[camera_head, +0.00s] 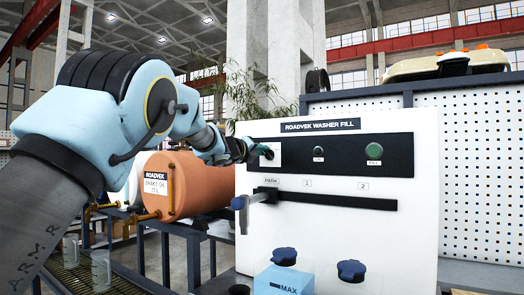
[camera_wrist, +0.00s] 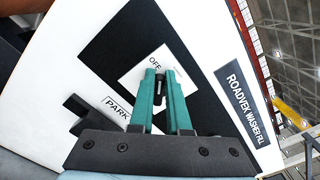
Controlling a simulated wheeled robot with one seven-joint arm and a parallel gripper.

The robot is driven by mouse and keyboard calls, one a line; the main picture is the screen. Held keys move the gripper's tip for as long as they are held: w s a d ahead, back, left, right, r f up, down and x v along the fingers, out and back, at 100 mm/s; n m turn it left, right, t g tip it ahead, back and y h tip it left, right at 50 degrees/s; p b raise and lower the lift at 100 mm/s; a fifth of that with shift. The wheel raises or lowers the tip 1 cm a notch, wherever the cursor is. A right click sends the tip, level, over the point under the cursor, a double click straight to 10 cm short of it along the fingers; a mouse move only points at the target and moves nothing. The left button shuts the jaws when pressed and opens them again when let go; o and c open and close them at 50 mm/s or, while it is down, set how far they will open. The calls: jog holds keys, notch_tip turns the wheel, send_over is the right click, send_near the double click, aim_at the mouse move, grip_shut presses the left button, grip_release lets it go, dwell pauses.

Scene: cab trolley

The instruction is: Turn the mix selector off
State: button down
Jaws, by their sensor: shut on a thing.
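The mix selector is a small dark knob (camera_wrist: 161,86) on a white square plate (camera_wrist: 147,62) marked "OFF"; other marks on the plate are hidden by my fingers. In the head view the knob (camera_head: 268,154) sits at the left end of the black strip on the white washer fill panel (camera_head: 412,215). My gripper (camera_wrist: 161,78) has its two teal fingers closed around the knob, one on each side. In the head view my gripper (camera_head: 258,151) reaches the panel from the left. Which way the knob points I cannot tell for certain.
Right of the selector are a small black knob (camera_head: 318,154) and a green "FILL" button (camera_head: 374,151). Below is a lever (camera_head: 262,198) at "PARK" in a slot, sticking out. Blue-capped bottles (camera_head: 350,271) stand below. An orange brake oil drum (camera_head: 190,186) lies left, beneath my arm.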

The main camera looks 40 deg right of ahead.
jog(key=shift+w+a+f+n, duration=0.1)
jog(key=shift+n, duration=0.5)
jog(key=shift+w+f+n, duration=0.1)
jog(key=shift+n, duration=0.5)
jog(key=c, duration=0.9)
grip_release()
jog(key=b+v, duration=0.4)
jog(key=v, duration=0.6)
jog(key=shift+s+a+b, duration=0.1)
jog(key=shift+a+b, duration=0.2)
jog(key=shift+a, duration=0.05)
